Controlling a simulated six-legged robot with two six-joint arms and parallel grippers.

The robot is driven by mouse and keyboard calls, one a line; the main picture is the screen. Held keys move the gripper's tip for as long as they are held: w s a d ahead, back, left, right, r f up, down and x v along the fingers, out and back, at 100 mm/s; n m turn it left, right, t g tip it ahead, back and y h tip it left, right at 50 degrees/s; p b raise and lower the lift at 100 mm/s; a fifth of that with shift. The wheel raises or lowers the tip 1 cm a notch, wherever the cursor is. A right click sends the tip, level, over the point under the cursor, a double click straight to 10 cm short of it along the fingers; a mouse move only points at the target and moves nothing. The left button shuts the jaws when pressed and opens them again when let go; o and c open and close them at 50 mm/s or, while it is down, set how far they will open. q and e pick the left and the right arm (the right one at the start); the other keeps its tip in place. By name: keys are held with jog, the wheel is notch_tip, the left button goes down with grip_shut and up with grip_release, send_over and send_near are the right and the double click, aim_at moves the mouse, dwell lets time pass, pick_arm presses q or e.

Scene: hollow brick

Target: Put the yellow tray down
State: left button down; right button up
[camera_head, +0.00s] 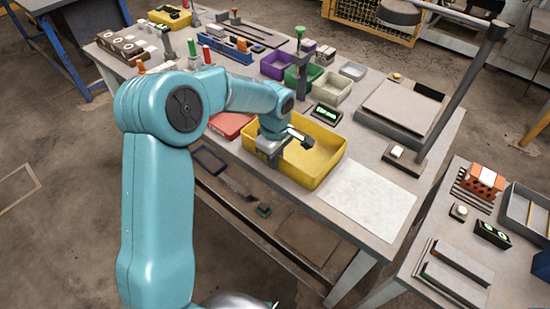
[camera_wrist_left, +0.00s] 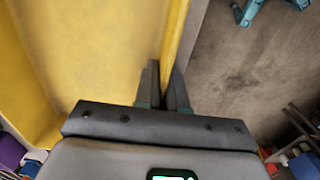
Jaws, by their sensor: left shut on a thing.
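The yellow tray (camera_head: 322,170) is at the front part of the workbench, left of a pale sheet (camera_head: 367,198). It looks empty and roughly level. I cannot tell whether its base touches the bench top. My left gripper (camera_head: 269,154) is at its front wall, near the left corner. In the left wrist view the fingers (camera_wrist_left: 163,90) are shut on the yellow wall (camera_wrist_left: 172,35), one inside and one outside. Part of the front wall is hidden behind the gripper. My right gripper is in neither view.
A red tray (camera_head: 232,125) lies left of the yellow tray. Green (camera_head: 300,82), purple (camera_head: 277,65) and pale (camera_head: 332,88) bins stand behind it. A small dark display (camera_head: 327,113) sits close behind. A grey platform (camera_head: 403,108) and lamp post stand right. The bench's front edge is close.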

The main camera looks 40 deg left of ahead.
pick_arm(q)
jog(key=c, duration=1.2)
grip_release()
jog(key=shift+w+f, duration=0.1)
jog(key=shift+f, duration=0.1)
jog(key=shift+r, duration=0.1)
jog(key=shift+r, duration=0.55)
notch_tip(320, 180, up, 11)
jog(key=shift+r, duration=0.15)
